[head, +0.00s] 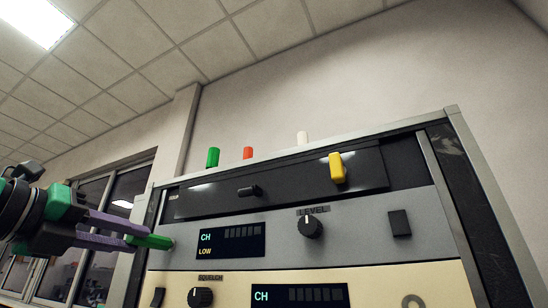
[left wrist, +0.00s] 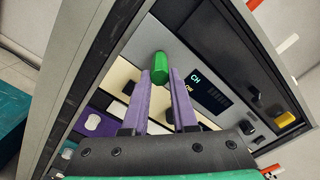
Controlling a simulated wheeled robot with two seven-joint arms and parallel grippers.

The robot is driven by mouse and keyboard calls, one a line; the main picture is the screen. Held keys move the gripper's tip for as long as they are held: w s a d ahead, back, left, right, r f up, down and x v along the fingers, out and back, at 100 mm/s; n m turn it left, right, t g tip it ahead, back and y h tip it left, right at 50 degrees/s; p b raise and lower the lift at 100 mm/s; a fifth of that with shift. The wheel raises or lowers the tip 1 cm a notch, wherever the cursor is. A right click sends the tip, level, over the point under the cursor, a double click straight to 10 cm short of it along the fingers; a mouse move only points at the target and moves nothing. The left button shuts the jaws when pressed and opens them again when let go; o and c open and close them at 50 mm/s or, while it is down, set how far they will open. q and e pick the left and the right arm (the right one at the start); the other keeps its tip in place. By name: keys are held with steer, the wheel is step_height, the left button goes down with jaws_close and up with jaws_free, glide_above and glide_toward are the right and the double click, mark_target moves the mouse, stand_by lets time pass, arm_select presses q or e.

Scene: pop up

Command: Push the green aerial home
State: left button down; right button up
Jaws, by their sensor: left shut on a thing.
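The green aerial (head: 152,241) is a short green rod at the left end of the grey radio panel, beside the CH LOW display. It also shows in the left wrist view (left wrist: 160,68), between the fingertips. My left gripper (head: 133,242) comes in from the left with its purple fingers shut on the green aerial. In the left wrist view the fingers (left wrist: 160,77) lie on either side of it. The fingers hide part of it, and I cannot tell how far it stands out from the panel. My right gripper is not in view.
The grey-framed rack (head: 452,112) fills the right. Green (head: 213,157), red (head: 248,153) and white (head: 302,138) stubs stand along its top. A yellow handle (head: 337,168) sticks out of the black panel. Knobs (head: 310,225) project from the panels. Room is free left of the rack.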

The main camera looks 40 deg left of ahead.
arm_select(q)
steer(key=shift+w+a, duration=0.15)
steer(key=shift+w, duration=0.3)
steer(key=c, duration=0.6)
jaws_free()
